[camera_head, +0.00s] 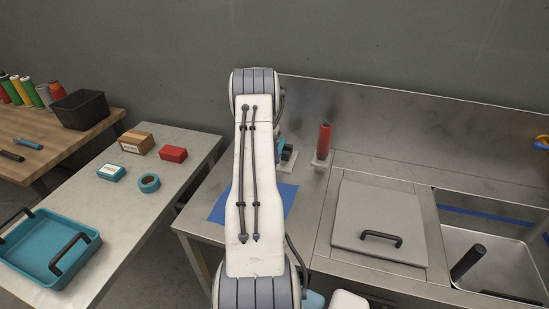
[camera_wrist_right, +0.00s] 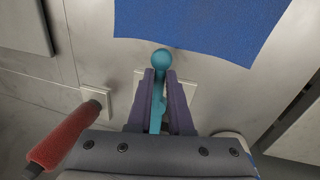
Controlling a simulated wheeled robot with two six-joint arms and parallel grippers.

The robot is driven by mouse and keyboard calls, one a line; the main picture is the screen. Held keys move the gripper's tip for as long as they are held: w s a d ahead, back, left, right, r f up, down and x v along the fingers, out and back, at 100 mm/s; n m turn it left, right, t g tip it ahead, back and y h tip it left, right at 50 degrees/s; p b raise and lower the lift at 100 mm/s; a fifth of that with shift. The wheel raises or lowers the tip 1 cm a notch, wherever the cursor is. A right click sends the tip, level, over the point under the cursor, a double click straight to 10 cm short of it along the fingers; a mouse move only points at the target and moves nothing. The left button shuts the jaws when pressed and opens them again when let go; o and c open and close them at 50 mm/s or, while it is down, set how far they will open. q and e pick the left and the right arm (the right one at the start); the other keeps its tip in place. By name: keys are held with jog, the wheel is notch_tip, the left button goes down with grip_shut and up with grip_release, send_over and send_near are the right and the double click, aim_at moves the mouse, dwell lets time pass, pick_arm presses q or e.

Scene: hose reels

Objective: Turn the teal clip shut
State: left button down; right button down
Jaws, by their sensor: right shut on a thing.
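The teal clip (camera_wrist_right: 161,58) shows in the right wrist view as a lever with a round knob at its end. My right gripper (camera_wrist_right: 160,78) is shut on the lever, with the knob sticking out past the fingertips. In the head view a small teal part of the clip (camera_head: 281,145) shows beside a dark piece and a pale base, just right of my arm. My arm hides most of the clip and gripper there. How far the clip is turned I cannot tell. My left gripper is not in view.
A red upright handle (camera_head: 324,141) stands close to the right of the clip; it also shows in the wrist view (camera_wrist_right: 66,135). A blue mat (camera_head: 284,197) lies in front. A lidded panel (camera_head: 375,215) and a sink (camera_head: 480,235) are right. A side table holds a teal tray (camera_head: 88,240).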

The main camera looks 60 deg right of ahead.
jog(key=shift+w+r+m, duration=0.15)
jog(key=shift+w+m, duration=0.15)
jog(key=shift+m, duration=0.1)
jog(key=c, duration=0.8)
grip_release()
jog(key=shift+c, duration=0.2)
notch_tip(320, 180, up, 10)
jog(key=w+b, duration=0.1)
jog(key=w, duration=0.1)
jog(key=shift+a+b, duration=0.2)
jog(key=shift+b, duration=0.15)
jog(key=shift+r, duration=0.1)
